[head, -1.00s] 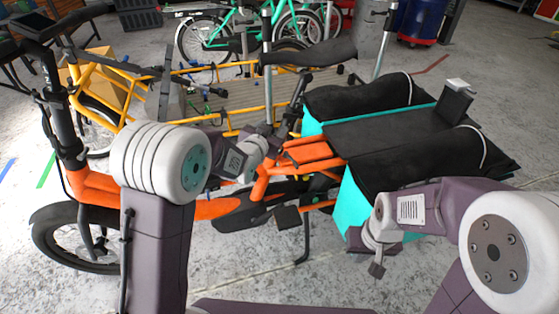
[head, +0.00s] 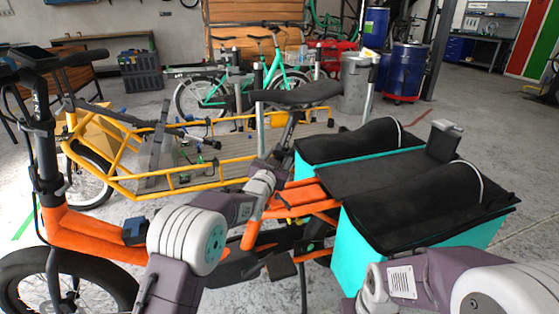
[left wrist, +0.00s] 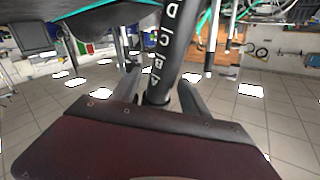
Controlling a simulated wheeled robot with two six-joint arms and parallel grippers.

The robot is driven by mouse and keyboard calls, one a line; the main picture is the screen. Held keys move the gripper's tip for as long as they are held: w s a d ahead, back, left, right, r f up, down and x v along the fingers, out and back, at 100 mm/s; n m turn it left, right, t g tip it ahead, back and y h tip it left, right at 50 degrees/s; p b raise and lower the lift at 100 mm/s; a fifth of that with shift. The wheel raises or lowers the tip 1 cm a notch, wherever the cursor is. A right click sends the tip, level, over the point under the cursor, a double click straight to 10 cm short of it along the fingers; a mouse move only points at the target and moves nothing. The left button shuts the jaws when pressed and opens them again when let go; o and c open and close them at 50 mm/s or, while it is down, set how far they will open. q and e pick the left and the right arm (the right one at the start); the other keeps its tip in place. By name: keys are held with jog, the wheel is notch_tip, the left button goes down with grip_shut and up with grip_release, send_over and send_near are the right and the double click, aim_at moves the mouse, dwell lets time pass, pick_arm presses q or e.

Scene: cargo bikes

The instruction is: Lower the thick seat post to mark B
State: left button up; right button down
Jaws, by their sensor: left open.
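The orange cargo bike (head: 90,236) stands in front of me, with its black saddle (head: 298,93) on a dark, leaning seat post (head: 291,130). In the left wrist view the black post (left wrist: 172,45) carries white letters D, C, B and A; mark B (left wrist: 158,71) is visible just before A. A dark ring (left wrist: 157,99) surrounds the post past A. My left gripper (left wrist: 158,84) is open, one finger on each side of the post; contact cannot be told. In the head view the left wrist (head: 262,183) is beside the post below the saddle. My right gripper is out of view.
Black bags with turquoise sides (head: 375,225) fill the bike's rear at right. A yellow cargo bike (head: 180,187) stands close behind, with a grey upright post (head: 260,130) near the saddle. Green bikes (head: 215,95) and blue barrels (head: 405,70) are farther back.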

pick_arm(q)
jog(key=shift+w+d, duration=0.1)
jog(key=shift+w, duration=0.15)
grip_shut()
dwell(1.4)
